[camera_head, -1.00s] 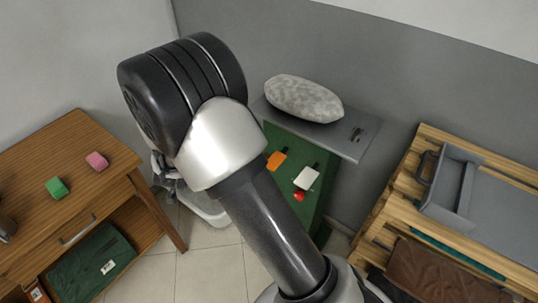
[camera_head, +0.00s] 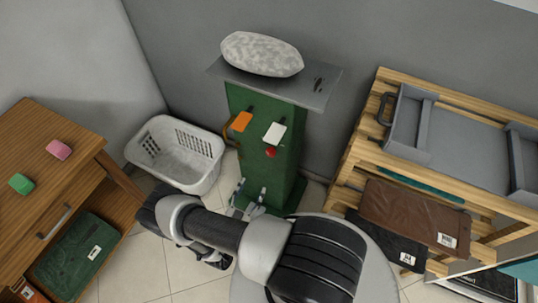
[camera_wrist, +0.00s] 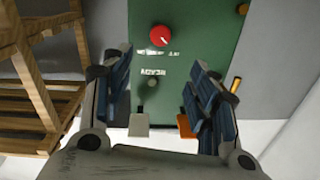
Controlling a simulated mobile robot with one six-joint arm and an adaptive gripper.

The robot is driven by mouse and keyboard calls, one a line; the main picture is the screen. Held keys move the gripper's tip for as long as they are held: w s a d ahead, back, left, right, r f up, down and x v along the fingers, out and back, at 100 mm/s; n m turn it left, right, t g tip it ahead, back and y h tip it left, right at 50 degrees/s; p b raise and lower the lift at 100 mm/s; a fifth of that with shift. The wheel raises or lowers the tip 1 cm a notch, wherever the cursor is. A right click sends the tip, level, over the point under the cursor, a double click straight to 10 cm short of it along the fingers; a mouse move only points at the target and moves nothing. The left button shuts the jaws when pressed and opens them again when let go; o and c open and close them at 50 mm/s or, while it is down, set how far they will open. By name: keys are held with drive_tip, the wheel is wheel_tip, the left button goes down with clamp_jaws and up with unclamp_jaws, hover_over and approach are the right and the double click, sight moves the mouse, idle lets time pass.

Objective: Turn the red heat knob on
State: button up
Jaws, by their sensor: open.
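The red heat knob (camera_head: 270,153) is on the front of a green cabinet (camera_head: 288,165), below a white paddle (camera_head: 274,133) and an orange paddle (camera_head: 241,121). In the wrist view the round red knob (camera_wrist: 160,36) shows a white pointer mark, with white lettering next to it. My gripper (camera_head: 251,194) is low in front of the cabinet, its fingers pointing toward it. In the wrist view my gripper (camera_wrist: 157,70) is open and empty. The knob lies beyond the fingertips, between their lines, and nothing touches it.
A grey shelf (camera_head: 318,97) with a pale padded form (camera_head: 262,54) tops the cabinet. A white laundry basket (camera_head: 178,150) stands left of it. A wooden desk (camera_head: 40,135) is at left, a slatted wooden rack (camera_head: 352,165) at right. Floor shows between desk and cabinet.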

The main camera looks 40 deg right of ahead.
sight(270, 154)
drive_tip(key=b+x, duration=0.3)
drive_tip(key=x, duration=1.4)
drive_tip(key=shift+w+f, duration=0.1)
drive_tip(key=shift+a, duration=0.1)
drive_tip(key=c, duration=1.1)
drive_tip(key=shift+o, duration=0.2)
drive_tip(key=shift+m, duration=0.3)
drive_tip(key=m, duration=0.3)
drive_tip(key=shift+m, duration=0.4)
drive_tip(key=m, duration=0.4)
drive_tip(key=shift+m, duration=0.3)
drive_tip(key=m+p, duration=0.1)
drive_tip(key=m, duration=0.3)
drive_tip(key=shift+f+m+h, duration=0.1)
drive_tip(key=shift+m+h, duration=0.2)
drive_tip(key=shift+m+p, duration=0.65)
drive_tip(key=shift+m, duration=1.75)
drive_tip(key=shift+g, duration=0.3)
